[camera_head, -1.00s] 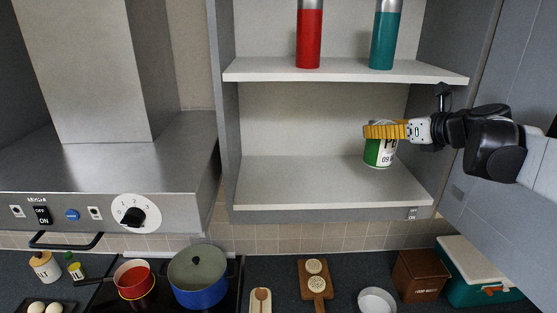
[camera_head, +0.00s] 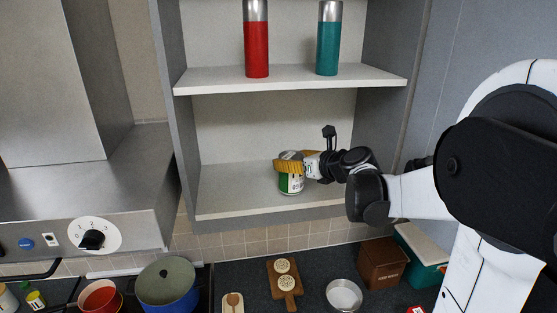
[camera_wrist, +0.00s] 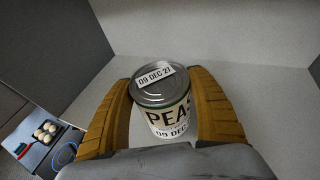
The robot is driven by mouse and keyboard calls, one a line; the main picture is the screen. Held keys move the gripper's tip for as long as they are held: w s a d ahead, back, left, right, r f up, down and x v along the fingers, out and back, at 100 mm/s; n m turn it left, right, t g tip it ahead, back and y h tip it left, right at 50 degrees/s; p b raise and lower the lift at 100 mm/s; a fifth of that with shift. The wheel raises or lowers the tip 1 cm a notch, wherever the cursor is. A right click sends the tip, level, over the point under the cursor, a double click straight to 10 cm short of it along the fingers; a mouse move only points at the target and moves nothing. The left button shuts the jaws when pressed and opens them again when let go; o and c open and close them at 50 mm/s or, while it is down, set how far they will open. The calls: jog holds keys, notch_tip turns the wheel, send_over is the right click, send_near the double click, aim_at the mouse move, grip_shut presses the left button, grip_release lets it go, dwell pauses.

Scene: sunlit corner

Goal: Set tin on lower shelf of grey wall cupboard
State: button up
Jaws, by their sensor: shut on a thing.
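The tin (camera_head: 291,185) is a green and white can with a "PEAS" label and a date on its lid. It is upright inside the grey wall cupboard (camera_head: 175,135), over the lower shelf (camera_head: 235,195). Its base shows no clear gap to the shelf, but I cannot tell whether it touches. My gripper (camera_head: 289,162) is shut around the tin's upper part, reaching in from the right. In the wrist view the tin (camera_wrist: 163,108) sits between my two yellow fingers (camera_wrist: 163,112), lid and label visible.
The upper shelf (camera_head: 290,80) holds a red flask (camera_head: 257,45) and a teal flask (camera_head: 328,45), above my gripper. The lower shelf is otherwise clear, with free room left of the tin. The grey open door (camera_head: 445,80) is at the right. A counter with pots lies below.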

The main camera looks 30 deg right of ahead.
jog(key=shift+d+f, duration=0.1)
jog(key=shift+f, duration=0.3)
jog(key=shift+s, duration=0.1)
jog(key=shift+f, duration=0.1)
jog(key=o, duration=1.4)
